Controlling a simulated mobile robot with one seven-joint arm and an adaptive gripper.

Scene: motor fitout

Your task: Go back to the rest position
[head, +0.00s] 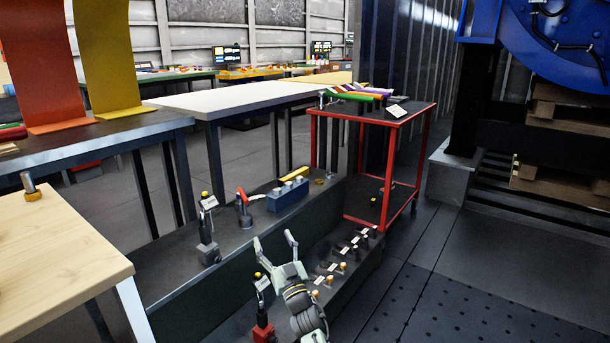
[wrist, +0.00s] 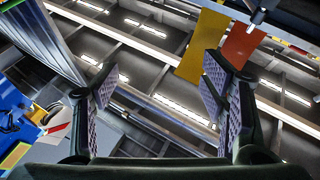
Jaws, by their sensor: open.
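My gripper (head: 277,248) is in the lower middle of the head view, its two fingers spread and pointing up. Nothing is between the fingers. In the wrist view my gripper (wrist: 160,95) is open and empty, with the ceiling lights and roof beams behind it. In the head view it stands in front of the dark bench (head: 165,272) and beside a lower shelf (head: 345,290) with several small tagged parts. I cannot tell the exact gap between the gripper and the bench.
A tagged tool with a red base (head: 263,330) stands just left of my gripper. A blue block (head: 288,196) and tagged tools sit on the bench. A red-framed cart (head: 384,200) stands behind. A wooden table (head: 60,250) is at left. The floor at right (head: 500,270) is clear.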

